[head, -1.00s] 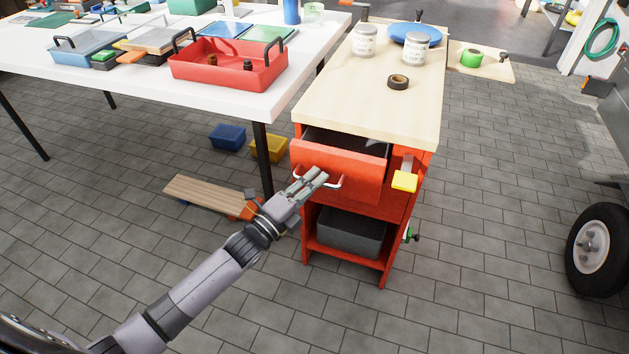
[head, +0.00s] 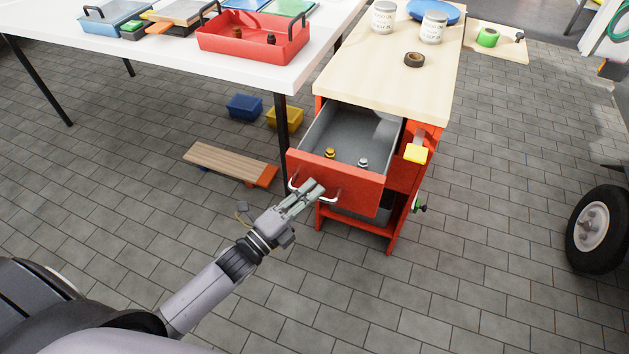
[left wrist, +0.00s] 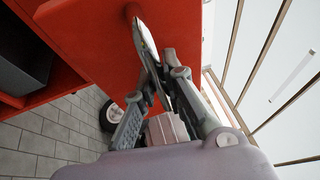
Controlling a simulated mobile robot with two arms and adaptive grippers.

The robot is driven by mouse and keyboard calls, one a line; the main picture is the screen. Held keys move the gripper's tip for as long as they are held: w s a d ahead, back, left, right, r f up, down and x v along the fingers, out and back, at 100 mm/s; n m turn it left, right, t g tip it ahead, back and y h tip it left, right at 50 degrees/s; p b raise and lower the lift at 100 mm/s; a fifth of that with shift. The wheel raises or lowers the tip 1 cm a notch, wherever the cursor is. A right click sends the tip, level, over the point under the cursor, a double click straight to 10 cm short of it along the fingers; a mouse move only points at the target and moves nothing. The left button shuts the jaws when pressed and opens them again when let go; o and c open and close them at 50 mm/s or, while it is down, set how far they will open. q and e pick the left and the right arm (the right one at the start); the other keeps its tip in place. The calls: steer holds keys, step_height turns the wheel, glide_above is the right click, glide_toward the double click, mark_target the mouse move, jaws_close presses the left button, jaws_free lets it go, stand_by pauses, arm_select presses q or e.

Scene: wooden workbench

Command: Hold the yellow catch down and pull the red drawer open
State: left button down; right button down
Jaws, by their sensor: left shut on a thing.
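The red drawer (head: 345,182) stands well out from the workbench in the head view, and its grey inside shows. A yellow knob-like item (head: 330,153) and a silver one (head: 363,162) lie in it. My left gripper (head: 314,190) is shut on the drawer's metal handle (head: 334,196). The left wrist view shows the fingers around the handle (left wrist: 147,38) against the red front (left wrist: 85,35). The yellow catch (head: 416,153) sits on the bench's front right post, beside the drawer and apart from my left gripper. Nothing is seen touching it. My right gripper is not in view.
The wooden bench top (head: 385,85) holds two cans, a tape roll (head: 414,60) and a blue disc. A white table (head: 275,78) with a red tray (head: 252,42) stands at left. A wooden plank (head: 228,163) lies on the floor. A wheel (head: 597,235) is at right.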

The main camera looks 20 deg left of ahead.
arm_select(q)
steer(key=shift+s, duration=0.1)
steer(key=c, duration=1.7)
jaws_free()
steer(key=shift+o, duration=0.2)
steer(key=v, duration=1.2)
